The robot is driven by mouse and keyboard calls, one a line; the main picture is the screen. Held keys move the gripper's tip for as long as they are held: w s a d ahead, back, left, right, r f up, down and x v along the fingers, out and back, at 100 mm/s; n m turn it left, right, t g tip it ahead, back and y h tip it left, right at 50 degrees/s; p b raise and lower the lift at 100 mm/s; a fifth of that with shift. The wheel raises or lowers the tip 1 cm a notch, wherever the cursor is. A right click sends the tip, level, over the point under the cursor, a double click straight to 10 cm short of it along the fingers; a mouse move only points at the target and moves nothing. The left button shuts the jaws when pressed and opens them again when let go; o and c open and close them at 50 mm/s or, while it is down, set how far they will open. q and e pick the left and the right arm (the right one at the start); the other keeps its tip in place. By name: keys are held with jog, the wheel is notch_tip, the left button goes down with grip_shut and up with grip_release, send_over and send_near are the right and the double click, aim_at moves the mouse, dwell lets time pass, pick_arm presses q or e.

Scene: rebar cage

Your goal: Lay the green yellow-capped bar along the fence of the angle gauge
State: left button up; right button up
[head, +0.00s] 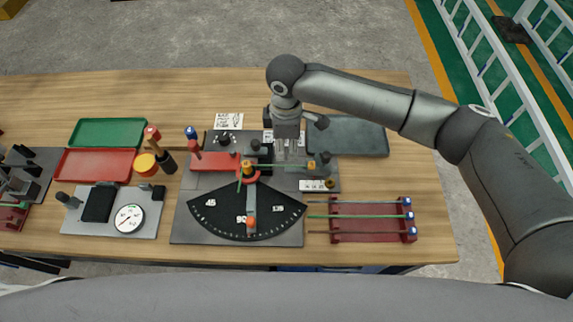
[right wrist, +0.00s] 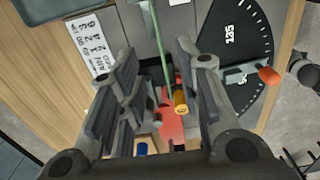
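The green bar (right wrist: 159,45) with a yellow cap (right wrist: 180,101) runs between the spread fingers of my right gripper (right wrist: 160,85) in the right wrist view. Its capped end is over a red block (right wrist: 172,125). In the head view the thin bar (head: 285,167) lies roughly crosswise behind the black dial of the angle gauge (head: 225,217). My right gripper (head: 290,156) points down over it, open, with no finger visibly touching it. The gauge's grey arm (head: 251,200) with an orange knob points toward the front, near 90. I cannot clearly make out the fence. My left gripper is not in view.
A dark red rack (head: 372,229) with several thin bars stands at the right front. A dark tray (head: 360,138) is behind it. Red (head: 75,165) and green (head: 90,132) trays, a dial instrument (head: 129,218) and a mallet (head: 160,150) stand at the left.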

aim_at(287, 166)
notch_tip(287, 166, down, 7)
jog(key=b, duration=0.6)
jog(key=shift+w+b, duration=0.1)
jog(key=shift+b, duration=0.3)
jog(key=shift+f, duration=1.05)
jog(key=shift+c, duration=0.2)
grip_shut()
jog(key=shift+w+a+r+p, duration=0.15)
jog(key=shift+w+a+p, duration=0.1)
jog(key=shift+p, duration=0.25)
notch_tip(287, 166, up, 8)
jog(key=p, duration=0.7)
jog(key=shift+f+p, duration=0.25)
jog(key=shift+p, duration=0.1)
